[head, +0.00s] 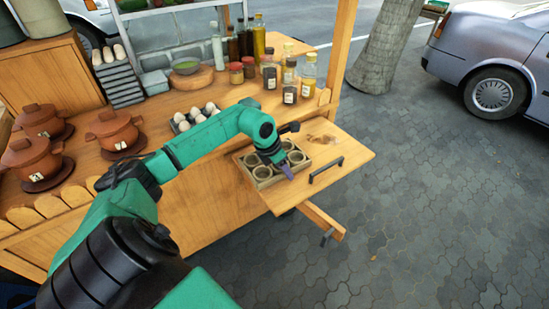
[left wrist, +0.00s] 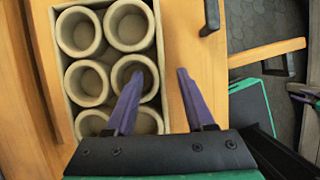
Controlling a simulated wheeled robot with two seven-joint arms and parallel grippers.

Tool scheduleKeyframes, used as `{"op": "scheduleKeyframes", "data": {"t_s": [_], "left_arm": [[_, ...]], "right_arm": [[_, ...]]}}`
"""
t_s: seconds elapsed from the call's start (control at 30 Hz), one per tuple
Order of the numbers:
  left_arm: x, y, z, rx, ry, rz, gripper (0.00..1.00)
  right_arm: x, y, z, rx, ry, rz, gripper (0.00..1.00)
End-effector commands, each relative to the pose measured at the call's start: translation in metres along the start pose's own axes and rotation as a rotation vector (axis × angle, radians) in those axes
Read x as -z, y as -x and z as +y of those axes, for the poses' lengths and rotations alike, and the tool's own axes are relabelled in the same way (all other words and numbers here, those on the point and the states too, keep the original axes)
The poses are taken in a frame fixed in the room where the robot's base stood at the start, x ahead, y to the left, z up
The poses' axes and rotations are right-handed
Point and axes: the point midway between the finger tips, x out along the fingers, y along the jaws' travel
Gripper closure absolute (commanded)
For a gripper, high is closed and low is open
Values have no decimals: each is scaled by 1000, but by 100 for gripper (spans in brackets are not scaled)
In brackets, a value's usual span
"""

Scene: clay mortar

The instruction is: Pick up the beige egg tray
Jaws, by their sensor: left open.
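The beige egg tray (head: 251,178) is a box of round cups standing on a pulled-out wooden board at the counter's front. It fills the upper left of the left wrist view (left wrist: 160,60). My left gripper (head: 287,171) is open at the tray's right side. In the left wrist view its purple fingers (left wrist: 160,75) straddle the tray's long right wall, one over a cup and one over the board outside. I cannot tell how deep they reach. What may be my right gripper (left wrist: 306,96) shows at the right edge of the left wrist view, too cut off to read.
The board has a black handle (head: 326,170) right of the tray. A grey tray of eggs (head: 195,120) sits on the counter behind my left arm. Bottles (head: 258,38), stacked grey trays (head: 122,85) and clay pots (head: 115,132) stand around. Pavement right of the board is clear.

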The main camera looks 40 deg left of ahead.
Motion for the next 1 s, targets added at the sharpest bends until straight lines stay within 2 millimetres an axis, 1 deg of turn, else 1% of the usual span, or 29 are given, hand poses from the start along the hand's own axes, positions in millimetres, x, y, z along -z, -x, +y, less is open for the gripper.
{"op": "scheduleKeyframes", "data": {"t_s": [0.17,0.2,0.27,0.3,0.63,0.77,0.87,0.97,1.0], "left_arm": [[0,-1,0,-2,-1,-1,46],[0,-1,0,-1,-1,-1,62],[0,0,0,-1,-1,-1,84],[0,0,0,-1,-1,-1,100],[-1,1,1,-1,0,-2,100],[-4,7,1,-2,-1,-4,100],[-10,20,2,-5,-3,-6,100],[-20,44,2,-6,-2,-8,100],[-25,58,2,-6,-3,-10,100]], "right_arm": [[-1,-1,-1,1,0,-2,50],[-2,-1,-1,1,-1,-3,50],[-3,-1,-1,1,-1,-4,50],[-3,-1,-1,1,-1,-6,50],[-6,-1,-1,2,-1,-10,50],[-6,-2,-1,2,-2,-11,50],[-7,-5,-1,2,-2,-11,50],[-7,-9,-1,1,-2,-11,50],[-8,-11,-1,1,-2,-11,50]]}}
